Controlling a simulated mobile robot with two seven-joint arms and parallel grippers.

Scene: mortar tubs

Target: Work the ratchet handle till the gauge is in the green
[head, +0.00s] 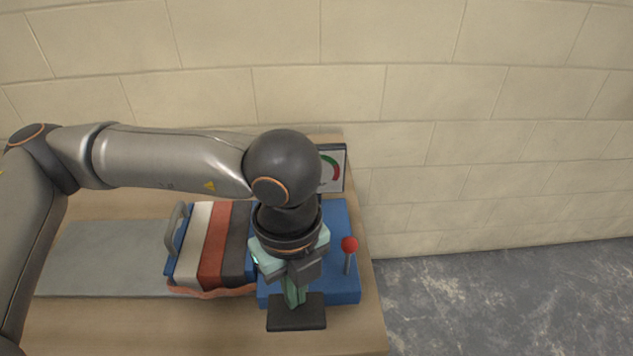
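The gauge (334,165) stands at the back of the blue unit (341,289). Part of its dial shows, with a green and a red arc; my arm hides the rest, and I cannot make out the needle. My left gripper (293,292) points down over the front of the blue unit. Just below it is a flat black bar (297,313), which may be the end of the ratchet handle. The wrist hides the fingertips, so I cannot tell whether they are closed on it. My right gripper is not in view.
A red-knobbed lever (349,245) stands at the unit's right side. A strapped striped stack (216,245) with a grey side handle (175,229) is left of the unit. A grey plate (105,258) lies further left. The wooden bench (345,335) ends at right; a block wall stands behind.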

